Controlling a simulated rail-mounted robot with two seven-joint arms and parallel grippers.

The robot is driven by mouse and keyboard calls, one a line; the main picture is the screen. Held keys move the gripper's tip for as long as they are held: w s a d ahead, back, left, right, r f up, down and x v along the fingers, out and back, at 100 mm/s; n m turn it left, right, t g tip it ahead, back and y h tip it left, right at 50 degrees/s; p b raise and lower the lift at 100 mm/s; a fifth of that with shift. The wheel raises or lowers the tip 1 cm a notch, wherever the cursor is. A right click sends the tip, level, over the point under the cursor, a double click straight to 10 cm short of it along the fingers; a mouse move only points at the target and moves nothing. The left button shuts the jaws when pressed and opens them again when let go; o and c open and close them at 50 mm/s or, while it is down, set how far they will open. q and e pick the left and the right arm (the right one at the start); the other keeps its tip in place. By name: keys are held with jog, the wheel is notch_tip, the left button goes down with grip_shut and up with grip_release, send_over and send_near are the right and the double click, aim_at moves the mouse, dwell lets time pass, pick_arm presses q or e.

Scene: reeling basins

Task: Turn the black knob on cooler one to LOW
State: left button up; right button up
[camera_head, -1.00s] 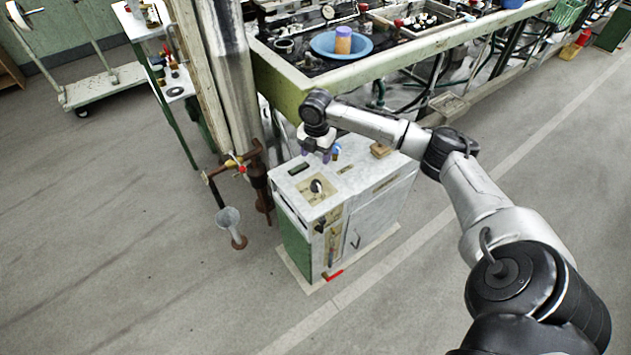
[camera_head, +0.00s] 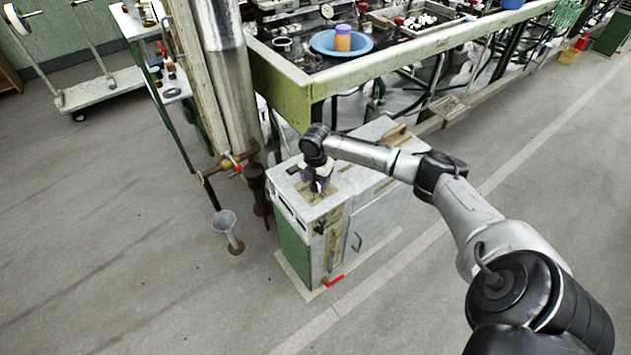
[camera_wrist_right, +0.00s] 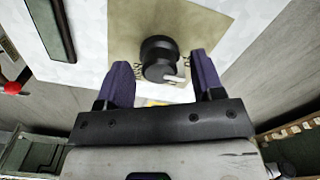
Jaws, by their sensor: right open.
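The cooler (camera_head: 368,236) is a white cabinet with a green side, standing on the floor at the middle of the head view. My right gripper (camera_head: 318,188) is over the front part of its top, where it hides the knob in that view. In the right wrist view the black knob (camera_wrist_right: 159,56) sits on a tan plate (camera_wrist_right: 203,28), with a pale pointer toward the lower right. The right gripper (camera_wrist_right: 164,75) is open there, its purple-padded fingers on either side of the knob's lower part. Contact cannot be told. Plate lettering is partly hidden. My left gripper is not in view.
A pipe with a red-handled valve (camera_head: 229,163) and a grey funnel (camera_head: 224,221) stand left of the cooler. The green basin bench (camera_head: 281,90) is behind it, with a blue bowl (camera_head: 324,44). A wooden block (camera_head: 393,135) lies on the cooler's top. Floor in front is clear.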

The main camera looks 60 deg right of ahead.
jog(key=shift+c, duration=1.2)
jog(key=c, duration=0.7)
jog(key=shift+r+p, duration=0.15)
jog(key=shift+p, duration=0.3)
jog(key=m+p, duration=0.5)
jog(key=p, duration=0.5)
jog(key=shift+r+m, duration=0.15)
jog(key=shift+m, duration=0.25)
jog(key=shift+m+p, duration=0.9)
jog(key=shift+p, duration=0.1)
jog(key=shift+w+f+m+p, duration=0.1)
jog(key=shift+f+m+p, duration=0.1)
jog(key=shift+m+p, duration=0.4)
